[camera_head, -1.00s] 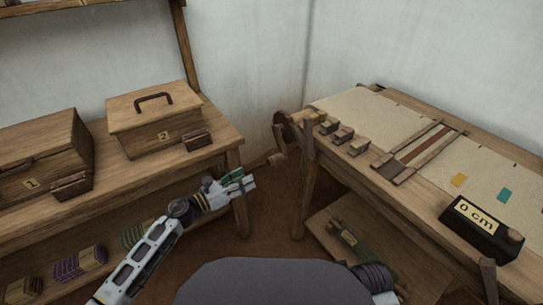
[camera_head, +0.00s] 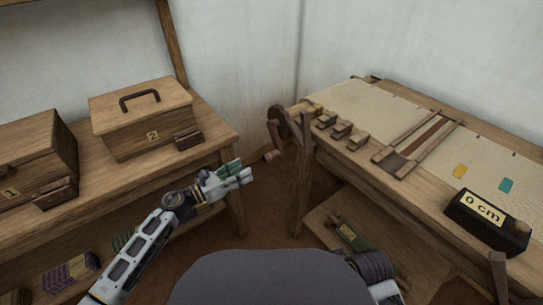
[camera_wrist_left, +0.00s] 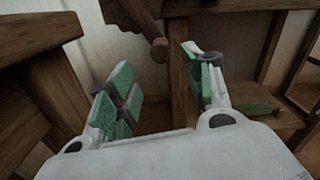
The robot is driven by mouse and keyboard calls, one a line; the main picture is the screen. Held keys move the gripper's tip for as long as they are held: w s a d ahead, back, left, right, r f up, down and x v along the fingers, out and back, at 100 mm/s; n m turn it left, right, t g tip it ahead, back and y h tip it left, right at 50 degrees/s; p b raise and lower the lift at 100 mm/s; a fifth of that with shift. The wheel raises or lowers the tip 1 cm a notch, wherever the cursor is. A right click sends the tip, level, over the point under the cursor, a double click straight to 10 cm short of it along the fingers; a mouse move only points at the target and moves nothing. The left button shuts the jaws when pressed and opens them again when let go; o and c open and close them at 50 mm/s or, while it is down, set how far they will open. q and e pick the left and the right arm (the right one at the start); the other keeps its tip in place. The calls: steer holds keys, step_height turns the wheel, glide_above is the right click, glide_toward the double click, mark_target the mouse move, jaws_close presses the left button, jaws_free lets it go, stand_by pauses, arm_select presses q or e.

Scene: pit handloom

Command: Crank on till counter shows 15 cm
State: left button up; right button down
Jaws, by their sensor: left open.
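The counter (camera_head: 487,220) is a dark box at the right of the loom table, and its label reads 0 cm. The crank (camera_head: 276,133) is at the loom's left end, a dark wheel with a wooden handle hanging down. The crank handle also shows in the left wrist view (camera_wrist_left: 159,48), beyond the fingers and between them. My left gripper (camera_head: 238,173) is open and empty, left of the crank and below it in the head view, apart from it. Its green-padded fingers (camera_wrist_left: 160,88) fill the wrist view's middle. My right gripper is not in view.
The loom table (camera_head: 405,205) carries cloth, small wooden blocks (camera_head: 341,129) and a wooden frame. At left, a bench (camera_head: 215,140) holds box 2 (camera_head: 150,130) and box 1 (camera_head: 30,160). Coloured yarn bundles lie on its lower shelf. Open floor separates bench and loom.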

mark_target(271, 156)
arm_select(q)
steer(key=x, duration=0.5)
steer(key=shift+w+d, duration=0.1)
steer(key=shift+d, duration=0.05)
steer(key=b+x, duration=0.1)
steer(key=x, duration=0.4)
steer(key=shift+w+d, duration=0.1)
steer(key=shift+x, duration=0.8)
steer(key=shift+w+d, duration=0.3)
steer(key=shift+d, duration=0.15)
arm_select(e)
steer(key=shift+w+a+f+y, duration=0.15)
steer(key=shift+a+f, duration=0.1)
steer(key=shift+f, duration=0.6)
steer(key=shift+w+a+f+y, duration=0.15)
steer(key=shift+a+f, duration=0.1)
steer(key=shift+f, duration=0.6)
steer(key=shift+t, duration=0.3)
arm_select(q)
steer(key=shift+c, duration=0.5)
jaws_close()
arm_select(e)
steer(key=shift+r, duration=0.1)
